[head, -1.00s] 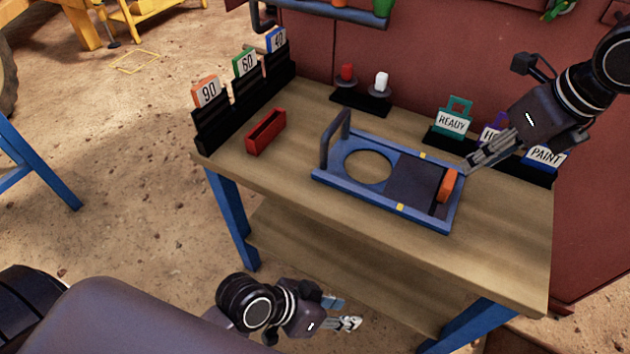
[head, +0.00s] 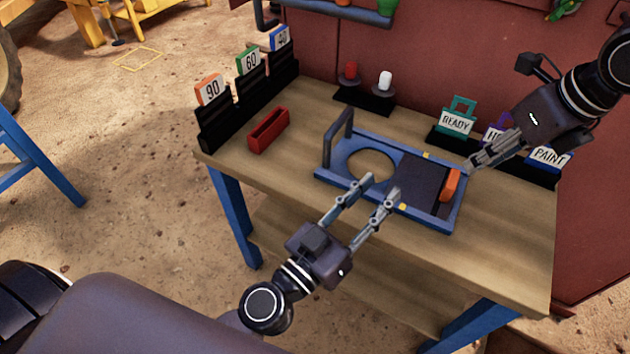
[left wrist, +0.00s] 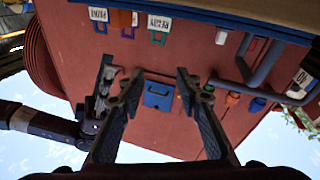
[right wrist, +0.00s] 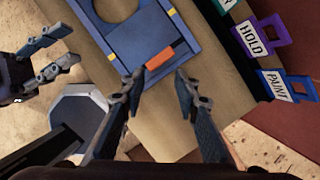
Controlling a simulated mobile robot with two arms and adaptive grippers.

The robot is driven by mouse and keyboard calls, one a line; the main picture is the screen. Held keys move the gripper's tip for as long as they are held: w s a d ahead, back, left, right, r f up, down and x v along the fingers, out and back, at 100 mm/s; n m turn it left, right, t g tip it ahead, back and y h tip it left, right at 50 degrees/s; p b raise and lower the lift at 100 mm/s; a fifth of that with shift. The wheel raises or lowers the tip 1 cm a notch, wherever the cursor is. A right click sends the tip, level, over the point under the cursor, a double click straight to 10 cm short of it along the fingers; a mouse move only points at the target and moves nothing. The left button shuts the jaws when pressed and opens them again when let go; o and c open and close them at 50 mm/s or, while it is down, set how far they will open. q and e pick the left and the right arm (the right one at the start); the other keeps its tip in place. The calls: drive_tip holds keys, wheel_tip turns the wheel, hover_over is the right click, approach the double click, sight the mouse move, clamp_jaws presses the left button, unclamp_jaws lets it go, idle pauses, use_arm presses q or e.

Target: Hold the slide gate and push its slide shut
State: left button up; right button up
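The slide gate is a blue frame (head: 436,219) on the bench with a round hole, a dark slide plate (head: 417,178) and an upright bar handle (head: 329,147) at its left end. The plate lies right of the hole, which is uncovered. Its orange grip (head: 452,185) is at the right end and also shows in the right wrist view (right wrist: 165,55). My left gripper (head: 380,187) is open at the frame's front edge; contact cannot be told. My right gripper (head: 472,162) is open beyond the frame's right end, facing the orange grip in the right wrist view (right wrist: 158,82).
A red tray (head: 268,132) and number cards (head: 212,91) in black racks stand at the left. Red and white pieces (head: 384,80) stand on a black base behind the gate. Label cards (head: 456,121) stand close behind my right gripper. The bench's front right (head: 510,250) is clear.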

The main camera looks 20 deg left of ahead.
sight(325, 159)
use_arm(q)
drive_tip(key=a+f+n+y, duration=0.1)
drive_tip(key=a+y, duration=0.1)
drive_tip(key=a, duration=0.2)
drive_tip(key=w+a+f+n+y, duration=0.1)
drive_tip(key=a+y, duration=0.2)
drive_tip(key=w+a+f+n+y, duration=0.1)
drive_tip(key=a+f+y, duration=0.1)
drive_tip(key=a+y, duration=0.1)
drive_tip(key=shift+a, duration=0.85)
drive_tip(key=shift+w+a, duration=0.1)
drive_tip(key=shift+w, duration=0.25)
drive_tip(key=shift+w+a+f, duration=0.1)
drive_tip(key=shift+w, duration=3.45)
clamp_jaws()
